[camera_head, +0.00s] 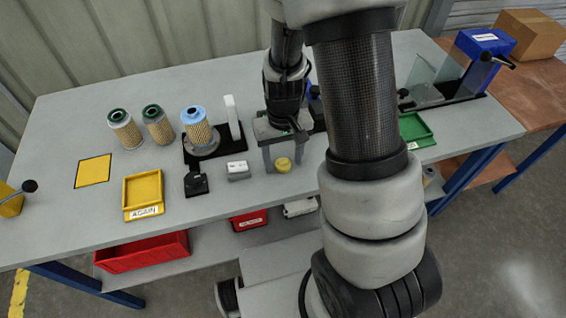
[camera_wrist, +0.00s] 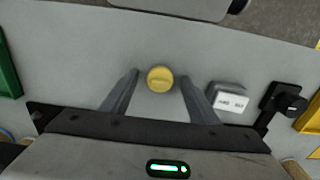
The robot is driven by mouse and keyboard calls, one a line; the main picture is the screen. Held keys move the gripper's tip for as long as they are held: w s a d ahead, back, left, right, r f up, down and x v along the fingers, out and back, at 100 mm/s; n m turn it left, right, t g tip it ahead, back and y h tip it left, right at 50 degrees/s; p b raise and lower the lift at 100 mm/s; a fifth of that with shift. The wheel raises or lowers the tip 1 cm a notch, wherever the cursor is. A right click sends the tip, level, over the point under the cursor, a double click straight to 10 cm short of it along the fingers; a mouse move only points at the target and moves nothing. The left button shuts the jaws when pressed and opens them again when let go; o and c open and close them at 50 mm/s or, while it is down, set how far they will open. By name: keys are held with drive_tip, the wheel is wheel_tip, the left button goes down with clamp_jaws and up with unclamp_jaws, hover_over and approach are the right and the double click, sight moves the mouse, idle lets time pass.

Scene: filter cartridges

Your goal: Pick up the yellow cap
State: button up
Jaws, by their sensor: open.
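The yellow cap (camera_head: 283,164) is a small round piece on the grey table (camera_head: 75,218). In the wrist view the cap (camera_wrist: 160,78) lies near the middle, just beyond and between the two fingers. My gripper (camera_head: 281,163) is open above the table, with one finger to each side of the cap in the picture. In the wrist view my gripper (camera_wrist: 160,74) holds nothing, and there is free room between each finger and the cap. I cannot tell how high the fingertips are above the table.
A grey block with a white label (camera_head: 238,170) stands left of the cap, and a black clamp-like piece (camera_head: 196,183) is beyond it. A yellow tray (camera_head: 143,193) and several filter cartridges (camera_head: 125,129) are farther left. A green tray (camera_head: 415,130) lies at right.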

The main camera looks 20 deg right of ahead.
drive_tip(key=c, duration=0.9)
drive_tip(key=shift+c, duration=0.2)
